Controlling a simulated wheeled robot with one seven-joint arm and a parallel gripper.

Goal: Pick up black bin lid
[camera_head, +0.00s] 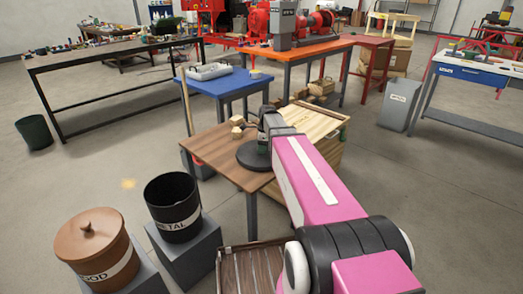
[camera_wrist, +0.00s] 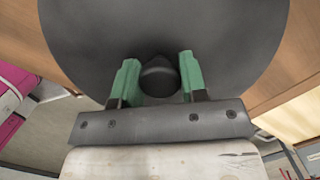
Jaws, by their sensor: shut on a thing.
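The black bin lid (camera_head: 252,156) is a dark round disc at the right part of a brown wooden table, in the head view. In the wrist view the lid (camera_wrist: 80,40) fills the upper middle, with its round knob (camera_wrist: 158,77) between two green fingers. My gripper (camera_wrist: 158,80) is shut on that knob. In the head view my gripper (camera_head: 264,142) is over the lid, partly hidden by my pink arm. I cannot tell whether the lid touches the tabletop. An open black bin labelled METAL (camera_head: 172,208) stands on a grey block at the lower left.
The brown table (camera_head: 212,150) holds small wooden blocks (camera_head: 237,126). A wooden crate (camera_head: 310,122) stands close at its right. A brown bin with its lid on (camera_head: 95,245) is beside the black bin. A blue table (camera_head: 220,83) is behind.

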